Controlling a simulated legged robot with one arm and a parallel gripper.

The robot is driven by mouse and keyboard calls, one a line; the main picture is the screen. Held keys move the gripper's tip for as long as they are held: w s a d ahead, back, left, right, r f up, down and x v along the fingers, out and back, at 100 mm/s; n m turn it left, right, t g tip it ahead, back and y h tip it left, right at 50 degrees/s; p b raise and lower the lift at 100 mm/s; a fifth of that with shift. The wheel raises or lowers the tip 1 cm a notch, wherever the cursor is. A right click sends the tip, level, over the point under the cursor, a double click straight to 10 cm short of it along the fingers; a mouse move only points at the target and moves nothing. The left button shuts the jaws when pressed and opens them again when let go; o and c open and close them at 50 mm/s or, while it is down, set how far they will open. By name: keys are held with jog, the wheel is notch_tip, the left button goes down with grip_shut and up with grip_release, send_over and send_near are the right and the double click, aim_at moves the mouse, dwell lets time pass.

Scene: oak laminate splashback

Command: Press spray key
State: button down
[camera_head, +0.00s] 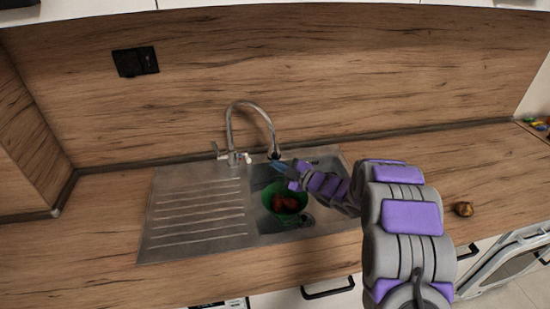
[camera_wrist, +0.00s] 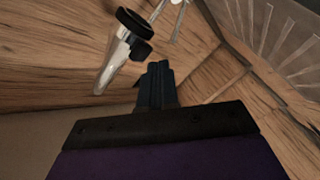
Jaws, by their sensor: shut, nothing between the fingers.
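The tap (camera_head: 233,112) arches over the sink in the head view, its dark-tipped spray head (camera_head: 274,153) hanging down. In the wrist view the chrome spray head (camera_wrist: 118,62) has a black ring at its end. A small black part that looks like the spray key (camera_wrist: 141,49) sticks out from its side. My gripper (camera_head: 277,165) is just below the spray head in the head view. In the wrist view my gripper (camera_wrist: 158,68) is shut and empty, its fingertips close to the key. I cannot tell whether they touch it.
The steel sink (camera_head: 165,212) has a drainboard on the left. A green bowl (camera_head: 287,219) with reddish items sits in the basin below my arm. A small brown object (camera_head: 463,209) lies on the counter at right. A black socket (camera_head: 135,62) is on the splashback. The counter left of the sink is clear.

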jog(key=shift+w, duration=0.1)
dwell(0.3)
jog(key=shift+w+p, duration=0.3)
jog(key=shift+p, duration=0.05)
jog(key=shift+w, duration=0.1)
dwell(0.4)
jog(key=shift+s+r, duration=0.1)
jog(key=shift+s, duration=0.5)
jog(key=s+b, duration=0.1)
jog(key=s, duration=0.1)
jog(key=s+b, duration=0.1)
jog(key=s, duration=0.1)
jog(key=s+d+b, duration=0.1)
jog(key=s, duration=0.1)
dwell(0.5)
